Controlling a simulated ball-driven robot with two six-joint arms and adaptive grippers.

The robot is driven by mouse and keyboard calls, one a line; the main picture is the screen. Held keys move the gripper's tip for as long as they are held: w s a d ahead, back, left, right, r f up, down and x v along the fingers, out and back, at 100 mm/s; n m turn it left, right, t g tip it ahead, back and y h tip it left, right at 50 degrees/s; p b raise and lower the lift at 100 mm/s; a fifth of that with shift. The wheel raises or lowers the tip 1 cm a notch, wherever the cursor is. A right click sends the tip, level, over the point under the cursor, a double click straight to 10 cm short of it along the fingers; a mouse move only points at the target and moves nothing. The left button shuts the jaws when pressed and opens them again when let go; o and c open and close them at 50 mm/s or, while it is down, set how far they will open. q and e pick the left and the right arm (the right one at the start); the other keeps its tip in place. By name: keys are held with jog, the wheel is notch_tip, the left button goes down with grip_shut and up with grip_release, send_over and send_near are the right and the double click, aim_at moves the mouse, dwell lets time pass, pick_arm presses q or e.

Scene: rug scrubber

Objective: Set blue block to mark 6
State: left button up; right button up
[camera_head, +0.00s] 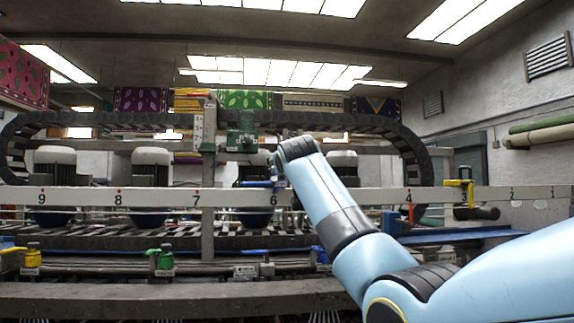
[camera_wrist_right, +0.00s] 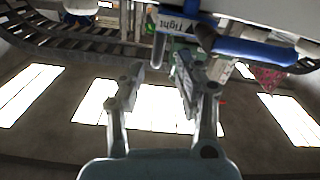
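The white numbered rail (camera_head: 158,197) runs across the head view, with red dots above its marks. The blue block (camera_head: 258,184) sits on the rail's top edge at about mark 6 (camera_head: 273,201), partly hidden by my right arm. In the head view the fingers are hidden behind my wrist. My left gripper is out of view.
A yellow block (camera_head: 462,188) with a dark knob sits on the rail right of mark 4. A green pump-like unit (camera_head: 241,140) stands behind the rail near mark 6. Yellow and green valves (camera_head: 160,257) line the lower bar. Black cable chain arches over the machine.

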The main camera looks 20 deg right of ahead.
jog(key=v, duration=0.6)
jog(key=shift+s, duration=0.3)
